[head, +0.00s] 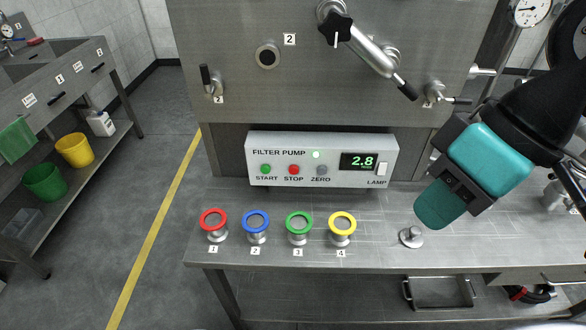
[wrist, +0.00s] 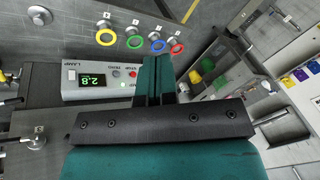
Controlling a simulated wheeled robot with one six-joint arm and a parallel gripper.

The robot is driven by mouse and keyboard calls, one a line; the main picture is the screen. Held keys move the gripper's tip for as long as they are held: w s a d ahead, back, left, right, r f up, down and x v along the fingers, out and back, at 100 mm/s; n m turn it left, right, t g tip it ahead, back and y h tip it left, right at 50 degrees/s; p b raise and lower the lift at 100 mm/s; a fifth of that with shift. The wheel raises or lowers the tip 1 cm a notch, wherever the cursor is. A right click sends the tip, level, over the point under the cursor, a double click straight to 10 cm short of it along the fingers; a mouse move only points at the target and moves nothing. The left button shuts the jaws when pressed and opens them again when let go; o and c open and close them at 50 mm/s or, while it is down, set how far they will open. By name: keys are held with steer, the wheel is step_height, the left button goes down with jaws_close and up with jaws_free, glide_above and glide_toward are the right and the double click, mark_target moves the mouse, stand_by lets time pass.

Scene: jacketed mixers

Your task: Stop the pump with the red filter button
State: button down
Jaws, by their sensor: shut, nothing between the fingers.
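The filter pump panel (head: 260,146) is a light grey box on the steel bench. Its red STOP button (head: 294,169) sits between the green START button (head: 265,169) and the grey ZERO button (head: 322,170). A small lamp (head: 315,155) glows pale green, and the display (head: 359,161) reads 2.8. My gripper (head: 438,206) is shut and empty, to the right of the panel and apart from it. In the wrist view, the shut teal fingers (wrist: 153,76) appear just beside the red button (wrist: 132,74); they partly cover the panel's START end.
Red (head: 213,220), blue (head: 256,221), green (head: 299,222) and yellow (head: 342,223) ringed fittings stand along the bench front, below the panel. A small metal knob (head: 411,237) stands below my gripper. A valve arm (head: 370,52) juts out above the panel.

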steer(key=w+a+f+m+t+y+b, duration=0.2)
steer(key=w+a+f+m+t+b, duration=0.2)
steer(key=w+f+m+b, duration=0.3)
steer(key=w+a+f+m+t+y+b, duration=0.3)
steer(key=w+a+f+m+b, duration=0.3)
steer(key=f+b, duration=0.4)
steer(key=w+a+f+m+t+y+b, duration=0.3)
steer(key=w+a+f+m+t+b, duration=0.1)
steer(key=w+f+m+b, duration=0.4)
steer(key=shift+w+a+f+m+t+b, duration=0.1)
steer(key=shift+a+f+m+t+b, duration=0.1)
steer(key=shift+f+m, duration=0.3)
steer(key=shift+w+a+f+m+t+b, duration=0.1)
steer(key=shift+a+f+m+b, duration=0.15)
steer(key=shift+f, duration=0.45)
steer(key=shift+w+a+f+m+t+b, duration=0.1)
steer(key=shift+a+f+m+b, duration=0.1)
steer(key=shift+f+m, duration=0.35)
steer(key=shift+w+d+f+m+t, duration=0.2)
steer(key=shift+w+m+t, duration=0.1)
steer(key=shift+m, duration=0.2)
steer(key=shift+r, duration=0.1)
